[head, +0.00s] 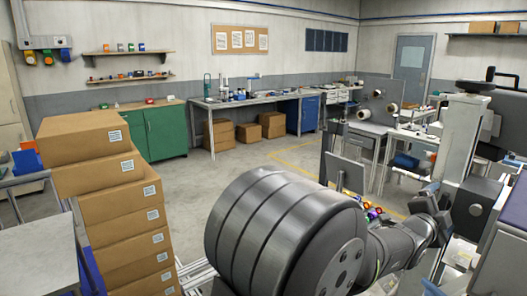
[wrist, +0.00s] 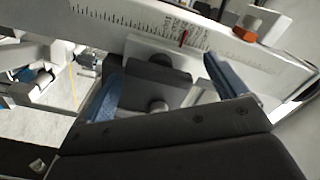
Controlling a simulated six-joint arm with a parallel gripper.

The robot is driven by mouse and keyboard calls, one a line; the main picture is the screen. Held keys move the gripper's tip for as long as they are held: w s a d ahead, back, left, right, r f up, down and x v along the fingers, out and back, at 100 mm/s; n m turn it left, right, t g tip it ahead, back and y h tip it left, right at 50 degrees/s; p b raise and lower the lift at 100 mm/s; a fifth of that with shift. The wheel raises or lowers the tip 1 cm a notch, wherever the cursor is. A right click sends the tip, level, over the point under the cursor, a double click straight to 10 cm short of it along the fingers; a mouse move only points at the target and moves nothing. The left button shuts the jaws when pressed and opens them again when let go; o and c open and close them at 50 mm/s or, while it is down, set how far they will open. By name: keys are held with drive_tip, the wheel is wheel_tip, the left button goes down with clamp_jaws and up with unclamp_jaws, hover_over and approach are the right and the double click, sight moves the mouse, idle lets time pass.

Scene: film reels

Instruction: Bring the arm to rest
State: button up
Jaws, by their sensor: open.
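My gripper (wrist: 160,62) is open in the wrist view, with its two blue fingers spread apart and nothing visibly held. Between and beyond the fingers is a dark block with a round knob (wrist: 157,105), in front of a pale plate. I cannot tell whether the fingers touch anything. In the head view, dark parts of my arm fill the lower middle and reach right towards the bench equipment. The fingers cannot be made out there.
A pale ruled bar (wrist: 150,22) with a red mark crosses the top of the wrist view, near an orange block (wrist: 246,34). In the head view, stacked cardboard boxes (head: 118,215) stand at left. A workbench (head: 250,99) and green cabinet (head: 165,132) line the back. Open floor lies between.

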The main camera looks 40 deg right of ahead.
drive_tip(key=n, duration=0.7)
idle(0.4)
drive_tip(key=shift+o, duration=0.4)
drive_tip(key=shift+o, duration=0.7)
